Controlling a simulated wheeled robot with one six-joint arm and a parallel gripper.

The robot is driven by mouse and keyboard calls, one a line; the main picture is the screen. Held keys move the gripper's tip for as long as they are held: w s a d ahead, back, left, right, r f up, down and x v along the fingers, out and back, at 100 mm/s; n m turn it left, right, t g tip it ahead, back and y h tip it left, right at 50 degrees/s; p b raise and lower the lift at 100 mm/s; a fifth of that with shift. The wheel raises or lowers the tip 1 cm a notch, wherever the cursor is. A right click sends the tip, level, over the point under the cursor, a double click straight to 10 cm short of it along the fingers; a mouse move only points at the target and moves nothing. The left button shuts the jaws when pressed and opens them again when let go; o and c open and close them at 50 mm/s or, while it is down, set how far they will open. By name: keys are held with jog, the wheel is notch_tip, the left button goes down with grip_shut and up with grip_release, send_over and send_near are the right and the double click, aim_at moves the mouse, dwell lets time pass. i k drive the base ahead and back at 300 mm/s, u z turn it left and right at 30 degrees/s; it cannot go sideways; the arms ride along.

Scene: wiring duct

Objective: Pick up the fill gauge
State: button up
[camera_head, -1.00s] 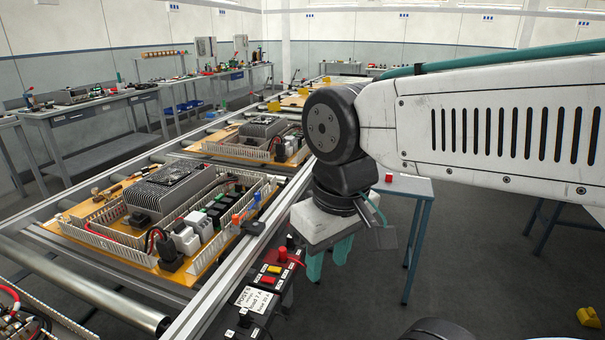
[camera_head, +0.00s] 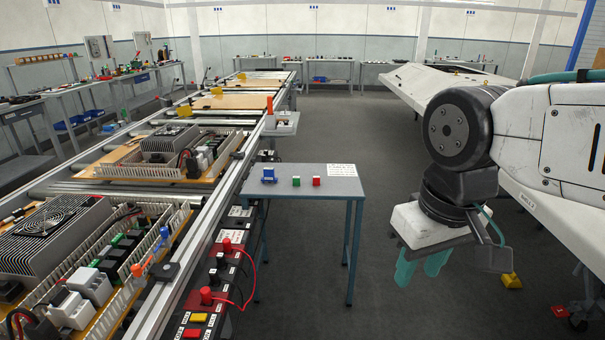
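I cannot tell for certain which thing is the fill gauge. A small grey table (camera_head: 318,182) stands in the middle, with a blue piece (camera_head: 269,175), a green block (camera_head: 296,181) and a red block (camera_head: 316,181) on it.
A conveyor (camera_head: 172,280) carrying boards with finned units runs along the left. A dark control box with red knobs (camera_head: 207,295) and cables is on its near side. A white panel (camera_head: 440,85) is behind my arm.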

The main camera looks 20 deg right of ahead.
aim_at(268, 173)
jog(key=z, duration=0.45)
jog(key=i, duration=0.6)
jog(key=z, duration=0.7)
jog(key=i, duration=0.65)
jog(key=u, duration=0.75)
jog(key=i, duration=0.9)
jog(key=u, duration=0.9)
